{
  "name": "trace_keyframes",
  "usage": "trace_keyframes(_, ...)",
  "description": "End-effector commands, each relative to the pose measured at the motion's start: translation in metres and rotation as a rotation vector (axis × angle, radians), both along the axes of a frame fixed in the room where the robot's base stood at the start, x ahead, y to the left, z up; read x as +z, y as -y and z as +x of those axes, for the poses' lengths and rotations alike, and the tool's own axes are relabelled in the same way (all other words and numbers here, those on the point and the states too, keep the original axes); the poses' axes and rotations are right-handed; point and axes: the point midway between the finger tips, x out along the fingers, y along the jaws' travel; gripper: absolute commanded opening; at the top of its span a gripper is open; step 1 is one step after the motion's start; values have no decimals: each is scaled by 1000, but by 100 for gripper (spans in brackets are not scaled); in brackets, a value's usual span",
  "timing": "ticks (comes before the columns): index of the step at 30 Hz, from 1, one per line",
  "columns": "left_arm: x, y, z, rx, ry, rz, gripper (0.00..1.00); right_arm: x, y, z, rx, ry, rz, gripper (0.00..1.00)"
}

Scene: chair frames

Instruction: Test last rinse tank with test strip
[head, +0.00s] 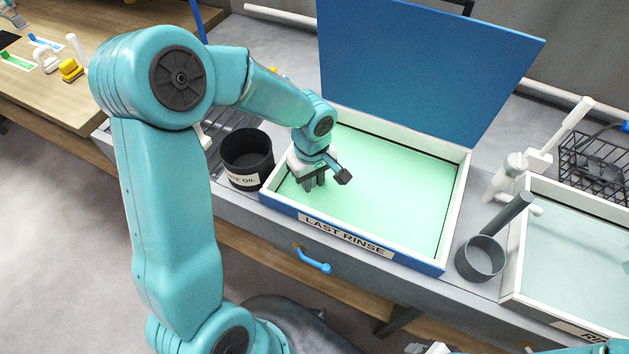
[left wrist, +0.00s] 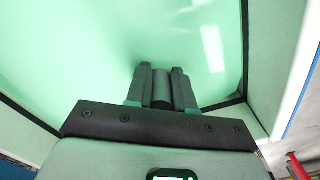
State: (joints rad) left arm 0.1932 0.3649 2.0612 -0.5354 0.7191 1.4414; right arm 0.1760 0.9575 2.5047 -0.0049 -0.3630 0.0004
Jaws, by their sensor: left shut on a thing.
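The last rinse tank (head: 418,261) is a white-walled box with a blue front labelled LAST RINSE, and its blue lid (head: 425,70) stands open behind it. Pale green liquid (head: 390,190) fills it and also shows in the left wrist view (left wrist: 70,60). My left gripper (head: 314,183) points down over the tank's left part. In the left wrist view the gripper (left wrist: 162,75) is shut on a dark, roughly cylindrical thing (left wrist: 162,90) between its fingers. I cannot make out a test strip, or whether the fingertips touch the liquid. My right gripper is out of view.
A black pot (head: 246,158) with a partly hidden label stands left of the tank. A grey handled cup (head: 480,260) stands to its right, beside a second tank (head: 515,255) with pale liquid. A wire basket (head: 597,165) is at far right. A wooden table (head: 40,90) holds small items at left.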

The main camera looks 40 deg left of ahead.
Motion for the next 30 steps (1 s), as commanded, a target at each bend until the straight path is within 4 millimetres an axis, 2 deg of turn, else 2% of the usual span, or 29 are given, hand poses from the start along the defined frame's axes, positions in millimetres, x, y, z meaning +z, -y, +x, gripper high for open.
trace_keyframes(8, 0, -3, -1, 0, 0, 0, 0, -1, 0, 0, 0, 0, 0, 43)
trace_keyframes(23, 0, 7, 2, 1, 0, -1, 0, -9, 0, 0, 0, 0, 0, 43)
trace_keyframes(26, 5, 7, 2, 1, 1, 0, 0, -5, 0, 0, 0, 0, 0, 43)
trace_keyframes(30, 22, 7, 2, 0, 1, 0, 0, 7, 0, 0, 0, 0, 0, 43)
